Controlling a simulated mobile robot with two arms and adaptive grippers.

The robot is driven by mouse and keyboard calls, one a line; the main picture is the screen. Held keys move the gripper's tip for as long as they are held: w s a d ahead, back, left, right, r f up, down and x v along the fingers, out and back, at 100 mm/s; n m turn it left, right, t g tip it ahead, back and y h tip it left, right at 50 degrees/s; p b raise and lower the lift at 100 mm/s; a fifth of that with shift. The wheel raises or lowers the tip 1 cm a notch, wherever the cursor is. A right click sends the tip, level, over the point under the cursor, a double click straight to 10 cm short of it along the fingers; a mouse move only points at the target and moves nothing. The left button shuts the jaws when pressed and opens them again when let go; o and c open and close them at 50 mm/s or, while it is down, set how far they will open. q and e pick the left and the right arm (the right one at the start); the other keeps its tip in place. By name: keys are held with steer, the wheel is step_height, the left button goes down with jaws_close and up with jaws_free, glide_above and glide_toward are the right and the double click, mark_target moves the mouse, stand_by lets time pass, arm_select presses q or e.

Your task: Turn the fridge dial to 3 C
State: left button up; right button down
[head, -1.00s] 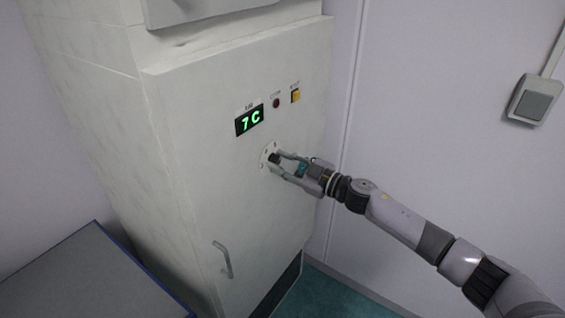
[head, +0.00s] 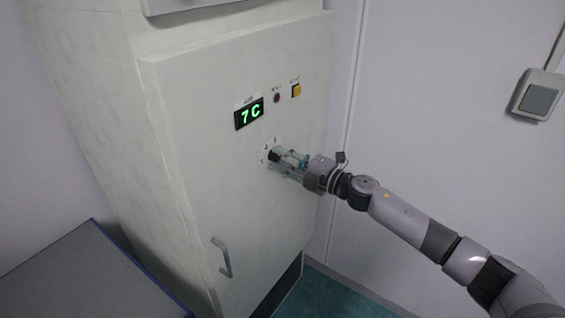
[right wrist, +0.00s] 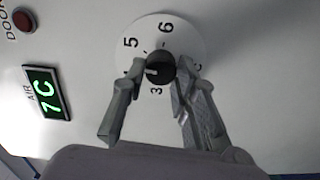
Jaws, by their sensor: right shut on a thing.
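The fridge dial is a small black knob (right wrist: 160,69) on a white round scale plate (right wrist: 188,35) with printed numbers, among them 5, 6 and 3. It also shows on the cabinet front in the head view (head: 274,155). A green display (head: 249,114) above the dial reads 7 C; it also shows in the right wrist view (right wrist: 47,93). My right gripper (head: 279,160) is shut on the knob, with one finger at each side in the right wrist view (right wrist: 158,76). Part of the scale is hidden by the fingers. My left gripper is not in view.
A red round button (head: 277,97) and a yellow square switch (head: 296,90) sit right of the display. A metal handle (head: 222,257) is lower on the white cabinet (head: 190,190). A grey table (head: 80,275) stands at lower left. A wall switch (head: 538,97) is at right.

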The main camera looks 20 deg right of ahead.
steer(key=n+b, duration=0.1)
steer(key=n, duration=0.3)
steer(key=shift+f+n+b, duration=0.2)
steer(key=shift+n+b, duration=0.15)
steer(key=shift+n, duration=0.05)
steer(key=n+b, duration=0.2)
steer(key=n, duration=0.3)
steer(key=shift+f, duration=0.1)
steer(key=n+b, duration=0.3)
steer(key=n, duration=0.2)
steer(key=shift+f+n, duration=0.1)
steer(key=shift+n, duration=0.3)
steer(key=shift+d+n+b, duration=0.1)
steer(key=shift+n+b, duration=0.85)
steer(key=shift+n, duration=0.95)
steer(key=c, duration=1.3)
jaws_free()
steer(key=shift+w, duration=0.1)
steer(key=shift+r, duration=0.2)
